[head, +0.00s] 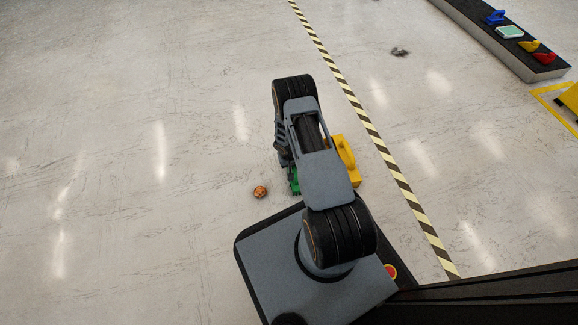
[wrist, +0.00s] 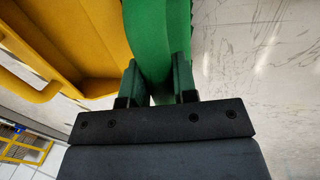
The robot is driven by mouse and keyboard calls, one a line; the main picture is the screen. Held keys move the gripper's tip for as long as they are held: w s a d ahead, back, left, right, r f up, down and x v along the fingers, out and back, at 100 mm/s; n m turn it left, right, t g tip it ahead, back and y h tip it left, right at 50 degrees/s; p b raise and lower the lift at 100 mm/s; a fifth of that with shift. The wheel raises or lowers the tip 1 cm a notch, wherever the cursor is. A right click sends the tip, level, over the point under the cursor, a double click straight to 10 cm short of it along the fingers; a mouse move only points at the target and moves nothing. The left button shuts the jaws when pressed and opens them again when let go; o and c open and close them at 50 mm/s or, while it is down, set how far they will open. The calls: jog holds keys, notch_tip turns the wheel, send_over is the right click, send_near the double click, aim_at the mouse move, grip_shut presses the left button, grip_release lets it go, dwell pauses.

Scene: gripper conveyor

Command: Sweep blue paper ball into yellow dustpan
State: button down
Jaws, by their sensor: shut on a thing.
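My gripper (wrist: 157,78) is shut on a green brush (wrist: 158,30), whose handle runs between the two fingers. Part of the green brush (head: 294,181) shows in the head view, low beside my arm, which hides my gripper there. A yellow dustpan (head: 346,158) is on the floor just right of my arm, and in the wrist view the yellow dustpan (wrist: 85,40) fills the upper left, close beside the brush. I see no blue paper ball in either view; it may be hidden behind my arm.
A small orange-brown patterned ball (head: 259,192) lies on the floor left of my arm. A grey crumpled thing (head: 400,52) lies farther off, beyond the striped floor line (head: 365,120). A dark bench (head: 470,28) at top right bears several coloured items. The left floor is clear.

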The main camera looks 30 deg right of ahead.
jog(key=s+d, duration=0.3)
jog(key=d, duration=0.9)
jog(key=shift+s+d+r, duration=0.2)
jog(key=shift+d, duration=0.15)
jog(key=a, duration=0.1)
jog(key=a+r, duration=0.1)
jog(key=w+a, duration=0.1)
jog(key=a, duration=0.1)
jog(key=shift+r, duration=0.25)
jog(key=w+a+r+p, duration=0.1)
jog(key=a+r+p, duration=0.1)
jog(key=a+r, duration=0.3)
jog(key=shift+w+a+r, duration=0.25)
jog(key=shift+w+a, duration=0.05)
jog(key=shift+a, duration=0.1)
